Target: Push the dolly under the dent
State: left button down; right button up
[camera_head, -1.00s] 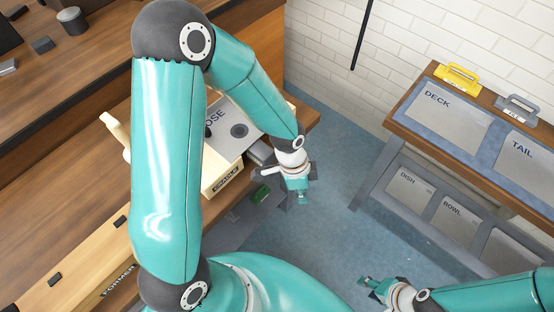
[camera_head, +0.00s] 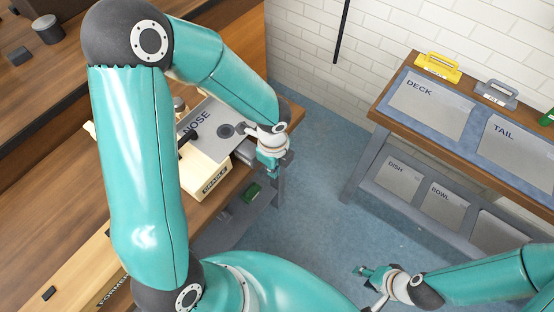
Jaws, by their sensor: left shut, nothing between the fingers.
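My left gripper (camera_head: 270,170) is shut and empty at the right end of the left bench, its fingers pointing down. It is just right of the wooden cradle (camera_head: 209,176) and the grey NOSE panel (camera_head: 205,125). A dark round patch (camera_head: 225,131), possibly the dent, shows on the panel. A grey block (camera_head: 247,153) sits between the cradle and my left gripper; I cannot tell whether it is the dolly or whether the gripper touches it. My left arm hides part of the cradle and panel. My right gripper (camera_head: 370,278) is low at the lower right, away from the bench.
A wooden FORMER piece (camera_head: 80,270) lies along the left bench's front. A lower shelf (camera_head: 235,220) holds a green item (camera_head: 253,191). At right stands a rack (camera_head: 455,140) with DECK and TAIL spaces and yellow and grey handled tools on top. Blue floor between is clear.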

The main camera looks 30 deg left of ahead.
aim_at(251, 150)
pick_arm(q)
jog(key=a, duration=0.2)
jog(key=a+p, duration=0.1)
jog(key=a, duration=0.1)
jog(key=shift+w+r, duration=0.15)
jog(key=shift+w, duration=0.05)
jog(key=a+p, duration=0.1)
jog(key=a, duration=0.2)
jog(key=shift+w+a, duration=0.1)
jog(key=shift+a, duration=0.3)
jog(key=shift+d, duration=0.1)
jog(key=shift+d, duration=0.1)
